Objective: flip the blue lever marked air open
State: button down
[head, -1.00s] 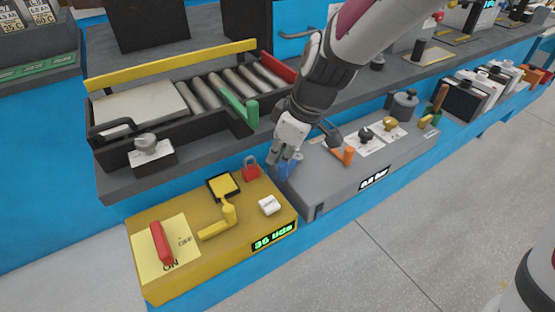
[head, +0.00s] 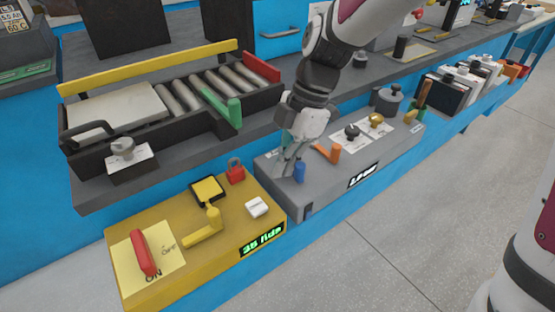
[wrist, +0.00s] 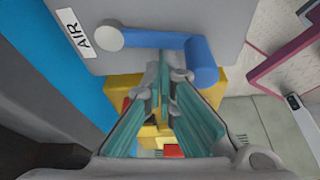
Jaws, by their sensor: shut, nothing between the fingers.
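The blue lever (head: 299,172) is on the left end of the grey box (head: 345,180). In the wrist view, the blue lever (wrist: 155,40) runs from a round grey pivot beside the AIR label (wrist: 76,33) to an upright cylindrical handle at the right. My gripper (head: 286,172) is shut and empty, just left of the handle. In the wrist view, my gripper's tips (wrist: 165,72) are at the lower edge of the lever's bar, left of the handle. I cannot tell whether they touch it. My gripper partly hides the lever's pivot end in the head view.
An orange lever (head: 330,153) and knobs stand to the right on the grey box. A yellow box (head: 190,255) with a red lever (head: 143,252) and a red padlock (head: 235,170) is at the left. The roller shelf (head: 170,165) edge is behind my gripper.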

jog(key=shift+d, duration=0.3)
jog(key=shift+d+p, duration=0.1)
jog(key=shift+p, duration=0.2)
dwell(0.3)
